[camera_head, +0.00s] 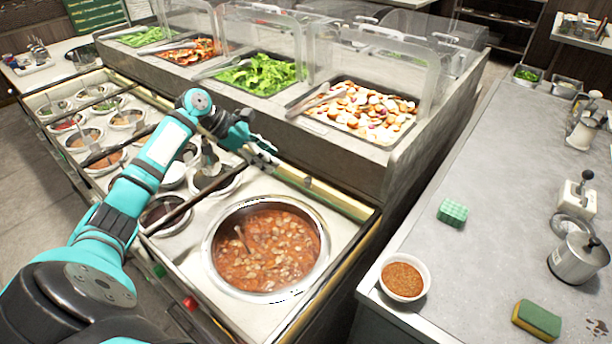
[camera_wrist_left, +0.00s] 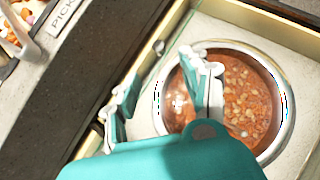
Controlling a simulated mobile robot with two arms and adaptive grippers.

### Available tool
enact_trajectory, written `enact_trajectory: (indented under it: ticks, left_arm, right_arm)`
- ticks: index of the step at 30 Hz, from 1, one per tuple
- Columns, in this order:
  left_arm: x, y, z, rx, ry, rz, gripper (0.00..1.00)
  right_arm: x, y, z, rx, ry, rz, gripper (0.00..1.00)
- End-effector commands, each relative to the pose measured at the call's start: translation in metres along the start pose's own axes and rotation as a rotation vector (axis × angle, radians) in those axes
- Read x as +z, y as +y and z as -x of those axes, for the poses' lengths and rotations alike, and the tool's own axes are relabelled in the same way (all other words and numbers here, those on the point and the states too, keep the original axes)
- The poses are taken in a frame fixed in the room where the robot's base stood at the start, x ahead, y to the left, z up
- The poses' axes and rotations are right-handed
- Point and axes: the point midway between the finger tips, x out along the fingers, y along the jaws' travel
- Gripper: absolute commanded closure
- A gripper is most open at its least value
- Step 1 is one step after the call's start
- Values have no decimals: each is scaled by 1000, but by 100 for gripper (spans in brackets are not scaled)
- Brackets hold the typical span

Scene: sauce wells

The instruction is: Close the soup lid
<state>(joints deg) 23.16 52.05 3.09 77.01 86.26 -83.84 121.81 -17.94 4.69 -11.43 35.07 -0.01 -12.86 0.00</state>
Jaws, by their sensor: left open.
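The soup pot (camera_head: 210,262) is a round steel well full of reddish-brown chunky soup (camera_head: 265,250). The soup lies uncovered, with a utensil handle in it. I cannot clearly make out a lid; a small dark knob (camera_head: 307,182) stands at the well's back edge. My left gripper (camera_head: 264,153) is open and empty, above and behind the pot in the head view. In the left wrist view, the open fingers (camera_wrist_left: 165,88) spread over the counter and the pot's rim, and one finger hides part of the soup (camera_wrist_left: 240,90). My right gripper is not in view.
Several small sauce wells (camera_head: 85,138) line the counter at left. A raised salad bar with clear guards (camera_head: 400,75) stands behind the pot. The right counter (camera_head: 465,265) holds a bowl (camera_head: 404,279), a green sponge (camera_head: 453,212), another sponge (camera_head: 537,320) and a metal pot (camera_head: 578,260).

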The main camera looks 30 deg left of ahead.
Motion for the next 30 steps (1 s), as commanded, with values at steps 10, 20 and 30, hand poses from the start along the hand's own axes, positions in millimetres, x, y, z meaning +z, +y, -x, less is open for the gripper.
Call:
enact_trajectory:
  ticks: [10,20,30]
  left_arm:
    - [2,-1,-77,-2,-2,2,54]
    - [1,0,-123,-1,-2,0,54]
    - [0,0,-128,0,0,0,54]
  right_arm:
    - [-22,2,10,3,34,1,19]
    - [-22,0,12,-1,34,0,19]
    - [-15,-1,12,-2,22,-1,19]
